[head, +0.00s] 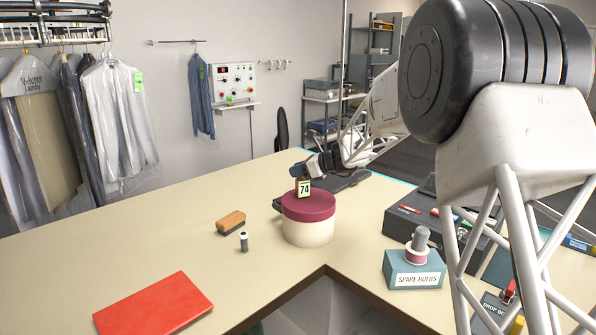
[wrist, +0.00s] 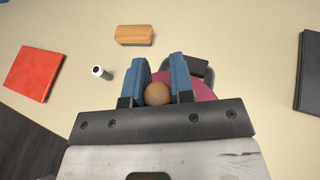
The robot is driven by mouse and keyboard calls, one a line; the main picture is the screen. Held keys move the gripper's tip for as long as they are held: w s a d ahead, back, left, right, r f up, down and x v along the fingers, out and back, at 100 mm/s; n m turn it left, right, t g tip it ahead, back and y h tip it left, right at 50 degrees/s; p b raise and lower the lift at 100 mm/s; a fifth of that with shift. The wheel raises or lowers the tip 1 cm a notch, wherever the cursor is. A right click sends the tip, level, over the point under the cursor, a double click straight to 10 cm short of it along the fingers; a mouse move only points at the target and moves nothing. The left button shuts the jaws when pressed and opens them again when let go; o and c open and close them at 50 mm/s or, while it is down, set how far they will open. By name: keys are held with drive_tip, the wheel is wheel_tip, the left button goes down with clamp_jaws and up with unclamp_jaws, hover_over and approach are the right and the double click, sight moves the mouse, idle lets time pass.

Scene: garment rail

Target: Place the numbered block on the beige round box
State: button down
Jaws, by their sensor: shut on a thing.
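The numbered block (head: 304,188), showing a pale face marked 74, stands upright at the lid of the beige round box (head: 308,231). The box has a flat maroon lid (head: 318,208). My gripper (head: 301,177) is shut on the block from above. I cannot tell whether the block's underside touches the lid. In the wrist view, a round brown knob (wrist: 157,94) sits between the two blue fingers of my gripper (wrist: 160,75). The maroon lid (wrist: 203,90) shows beneath and to the right, partly hidden by the fingers.
A wooden-backed brush (head: 231,223), a small dark cylinder (head: 244,242) and a red flat book (head: 154,305) lie left of the box. A dark tray (head: 411,221) and a teal "SPARE BULBS" box (head: 408,275) are at right.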

drive_tip(key=shift+f, duration=0.1)
drive_tip(key=c, duration=1)
unclamp_jaws()
drive_tip(key=v, duration=1.2)
drive_tip(key=shift+w+r, duration=0.1)
drive_tip(key=shift+r, duration=0.15)
drive_tip(key=s+d+r+n+g+h, duration=0.1)
drive_tip(key=s+n+g+h, duration=0.35)
drive_tip(key=s, duration=1.05)
drive_tip(key=s+d+n+t+h, duration=0.15)
drive_tip(key=s+n, duration=0.55)
drive_tip(key=s, duration=0.8)
drive_tip(key=s+d+f+n+h, duration=0.2)
drive_tip(key=s+n, duration=0.1)
drive_tip(key=s, duration=0.6)
drive_tip(key=s+d+f+n+h, duration=0.2)
drive_tip(key=s+n, duration=0.2)
drive_tip(key=s, duration=0.4)
drive_tip(key=s+d+f+n+h, duration=0.2)
drive_tip(key=s+d+f+n, duration=0.1)
drive_tip(key=s, duration=0.6)
drive_tip(key=shift+s+n+h, duration=0.35)
drive_tip(key=shift+n+h, duration=0.05)
drive_tip(key=shift+n, duration=0.05)
